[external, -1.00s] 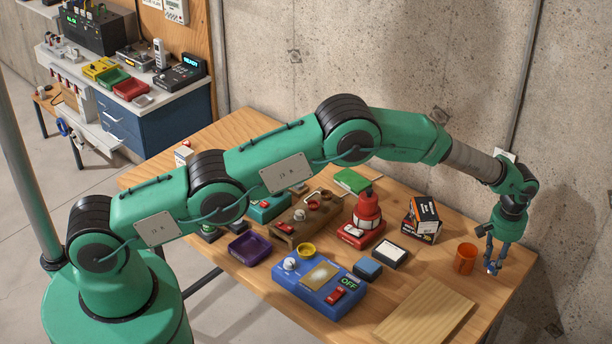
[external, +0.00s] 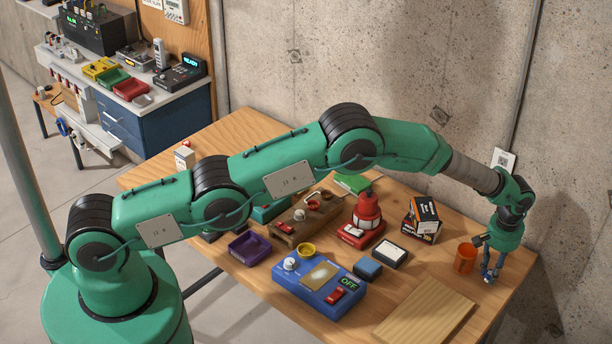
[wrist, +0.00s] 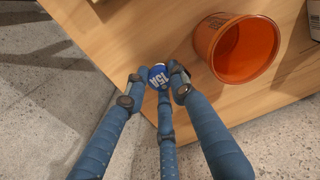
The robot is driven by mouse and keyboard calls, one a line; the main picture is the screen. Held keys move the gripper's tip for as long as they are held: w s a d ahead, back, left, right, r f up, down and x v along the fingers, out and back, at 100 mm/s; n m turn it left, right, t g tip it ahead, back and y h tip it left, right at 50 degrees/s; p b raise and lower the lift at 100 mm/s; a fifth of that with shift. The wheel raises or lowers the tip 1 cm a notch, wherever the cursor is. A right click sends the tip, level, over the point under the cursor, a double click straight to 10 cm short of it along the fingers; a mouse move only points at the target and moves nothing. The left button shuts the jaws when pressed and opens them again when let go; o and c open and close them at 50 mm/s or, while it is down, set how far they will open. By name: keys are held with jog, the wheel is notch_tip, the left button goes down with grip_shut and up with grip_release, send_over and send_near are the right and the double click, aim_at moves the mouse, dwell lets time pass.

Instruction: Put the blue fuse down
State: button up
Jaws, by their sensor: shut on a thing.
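The blue fuse (wrist: 158,79), marked 15A, is between the fingers of my gripper (wrist: 155,88) in the wrist view. My gripper is shut on it. In the external view my gripper (external: 488,276) points down at the right end of the wooden table, low over its top, just right of the orange cup. The fuse is mostly hidden by the fingers there. I cannot tell whether the fuse touches the table.
The orange cup (external: 465,258) stands close on the left of my gripper; it also shows in the wrist view (wrist: 236,48). A wooden board (external: 425,315) lies nearer the front. A black and orange box (external: 424,221) stands behind the cup. The table's right edge is close.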

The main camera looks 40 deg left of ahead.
aim_at(491, 273)
jog(key=o, duration=0.9)
jog(key=shift+f, duration=0.1)
jog(key=shift+o, duration=0.2)
notch_tip(491, 273, up, 12)
jog(key=shift+b, duration=0.3)
jog(key=shift+r, duration=0.25)
